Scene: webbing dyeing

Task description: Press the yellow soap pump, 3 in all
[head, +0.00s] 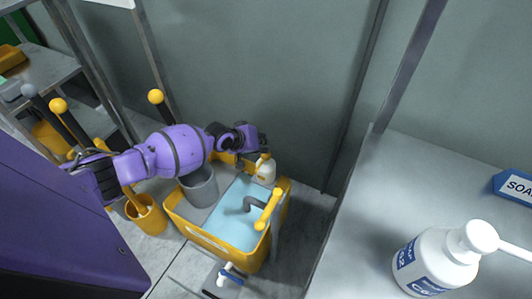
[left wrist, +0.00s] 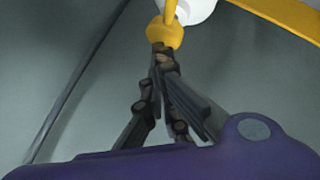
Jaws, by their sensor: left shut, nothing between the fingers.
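The soap bottle (head: 265,172) is cream-white with a yellow pump top and stands upright at the back right corner of the yellow-rimmed sink. My left gripper (head: 262,148) is at the pump top, and its fingers partly hide it in the head view. In the left wrist view the yellow pump (left wrist: 165,33) lies right beyond the closed fingertips (left wrist: 161,55), with part of the white bottle (left wrist: 200,8) behind. The fingers are shut and empty. I cannot tell whether they touch the pump. My right gripper is not in view.
The blue basin (head: 228,215) has a grey and yellow tap (head: 268,208) near the bottle. A grey bucket (head: 200,187) stands left of it, under my arm, and a yellow bucket (head: 150,218) farther left. A large white pump bottle (head: 437,262) stands on the right table.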

